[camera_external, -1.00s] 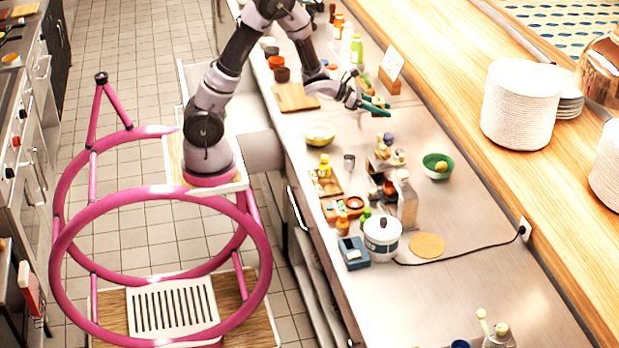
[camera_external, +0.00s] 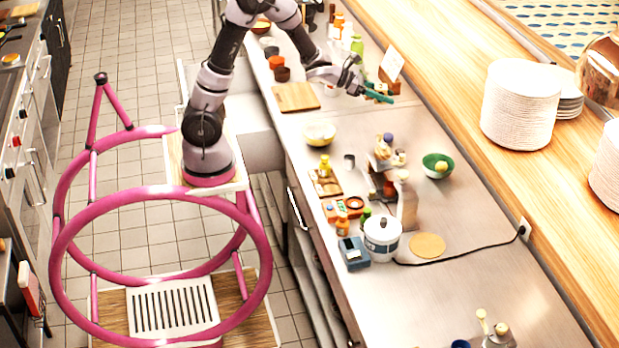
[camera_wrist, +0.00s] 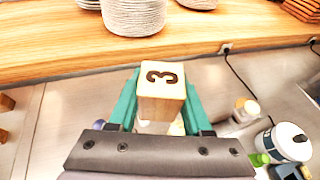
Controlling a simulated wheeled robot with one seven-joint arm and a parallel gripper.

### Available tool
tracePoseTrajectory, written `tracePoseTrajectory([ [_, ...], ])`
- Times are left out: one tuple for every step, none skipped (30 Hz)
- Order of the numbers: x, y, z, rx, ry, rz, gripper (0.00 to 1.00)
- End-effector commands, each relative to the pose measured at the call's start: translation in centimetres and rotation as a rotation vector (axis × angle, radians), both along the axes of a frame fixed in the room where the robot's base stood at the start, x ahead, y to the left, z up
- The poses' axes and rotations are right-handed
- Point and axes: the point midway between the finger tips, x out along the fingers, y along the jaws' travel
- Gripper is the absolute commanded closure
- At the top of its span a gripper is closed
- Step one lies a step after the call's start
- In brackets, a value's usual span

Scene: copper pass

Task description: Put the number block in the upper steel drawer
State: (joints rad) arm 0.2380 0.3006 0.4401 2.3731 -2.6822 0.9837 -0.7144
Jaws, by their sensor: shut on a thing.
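In the external view my gripper (camera_external: 378,94) is above the far part of the steel counter; the block cannot be made out there. A pale steel box form (camera_external: 262,152) juts from the counter front behind my arm and looks like a pulled-out drawer. My arm hides part of it, and its inside is not clear.
A cutting board (camera_external: 296,97), yellow bowl (camera_external: 319,133), green bowl (camera_external: 436,166), bottles and a white pot (camera_external: 382,238) stand on the counter. A sign card (camera_external: 391,63) is close behind my gripper. Plate stacks (camera_external: 521,104) stand on the wooden ledge.

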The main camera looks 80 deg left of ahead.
Motion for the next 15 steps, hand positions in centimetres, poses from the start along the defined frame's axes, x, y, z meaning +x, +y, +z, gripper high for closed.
tracePoseTrajectory([
  [0.6, -1.1, -0.3, 0.001, 0.004, -0.026, 1.00],
  [0.8, -1.6, -0.3, 0.001, 0.004, -0.041, 1.00],
  [1.2, -2.5, -0.4, 0.001, 0.004, -0.061, 1.00],
  [1.5, -3.0, -0.3, 0.001, 0.003, -0.076, 1.00],
  [1.8, -3.7, -0.4, 0.002, 0.003, -0.093, 1.00],
  [2.2, -4.7, -0.4, 0.002, 0.004, -0.117, 1.00],
  [2.6, -5.5, -0.4, 0.002, 0.004, -0.136, 1.00],
  [2.9, -6.3, -0.5, 0.001, 0.004, -0.157, 1.00],
  [3.4, -7.6, -0.5, 0.003, 0.004, -0.187, 1.00],
  [3.7, -8.6, -0.6, 0.002, 0.004, -0.211, 1.00],
  [4.1, -9.8, -0.6, 0.002, 0.004, -0.237, 1.00],
  [4.6, -11.4, -0.7, 0.002, 0.003, -0.274, 1.00],
  [4.9, -12.7, -0.8, 0.003, 0.004, -0.304, 1.00],
  [5.2, -14.2, -0.9, 0.002, 0.003, -0.337, 1.00],
  [5.7, -16.2, -1.0, 0.003, 0.004, -0.381, 1.00],
])
